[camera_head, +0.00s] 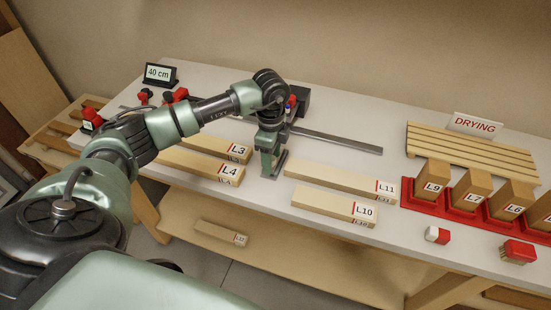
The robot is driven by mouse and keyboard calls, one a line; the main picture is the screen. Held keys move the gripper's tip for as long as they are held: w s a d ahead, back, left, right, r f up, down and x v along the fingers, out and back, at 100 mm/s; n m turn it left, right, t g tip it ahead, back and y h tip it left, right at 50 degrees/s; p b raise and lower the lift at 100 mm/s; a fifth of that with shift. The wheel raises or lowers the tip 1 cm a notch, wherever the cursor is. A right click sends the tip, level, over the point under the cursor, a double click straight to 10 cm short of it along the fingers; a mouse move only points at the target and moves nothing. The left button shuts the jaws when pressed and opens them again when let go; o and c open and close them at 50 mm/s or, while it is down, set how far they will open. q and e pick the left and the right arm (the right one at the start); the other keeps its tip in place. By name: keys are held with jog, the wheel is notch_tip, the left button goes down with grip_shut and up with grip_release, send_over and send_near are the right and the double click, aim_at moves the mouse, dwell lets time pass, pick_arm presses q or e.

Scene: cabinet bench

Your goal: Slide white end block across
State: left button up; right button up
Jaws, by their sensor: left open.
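My left arm reaches in from the left, and my left gripper (272,172) points down over the pale bench. It is open, between the L3/L4 boards and the L11/L10 boards, with no object visible between its fingers. A grey metal rail (335,141) runs behind it to the right. A dark block (301,100) stands behind the wrist, partly hidden by it. A small red and white block (437,235) lies near the front edge at the right. I cannot tell which piece is the white end block. My right gripper is not in view.
Boards L3 (215,145), L4 (200,164), L11 (335,178) and L10 (325,203) lie on the bench. Upright blocks stand in red holders (425,203). A slatted rack (470,155) is by the DRYING sign (475,126). A brush (517,251) lies at front right.

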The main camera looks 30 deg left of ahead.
pick_arm(q)
jog(key=c, duration=1.1)
jog(key=shift+w+a+b, duration=0.25)
jog(key=shift+w+b, duration=0.3)
jog(key=shift+w, duration=0.45)
jog(key=shift+w+a+b, duration=0.2)
jog(key=shift+w+b, duration=0.35)
jog(key=shift+w, duration=0.4)
jog(key=shift+w+a+b, duration=0.25)
jog(key=shift+w+b, duration=0.3)
jog(key=shift+w, duration=0.45)
jog(key=shift+w+a, duration=0.1)
jog(key=shift+w, duration=0.35)
jog(key=shift+w+a+b, duration=0.15)
jog(key=shift+w+b, duration=0.25)
jog(key=shift+w, duration=0.15)
jog(key=o, duration=1.1)
jog(key=shift+o, duration=0.2)
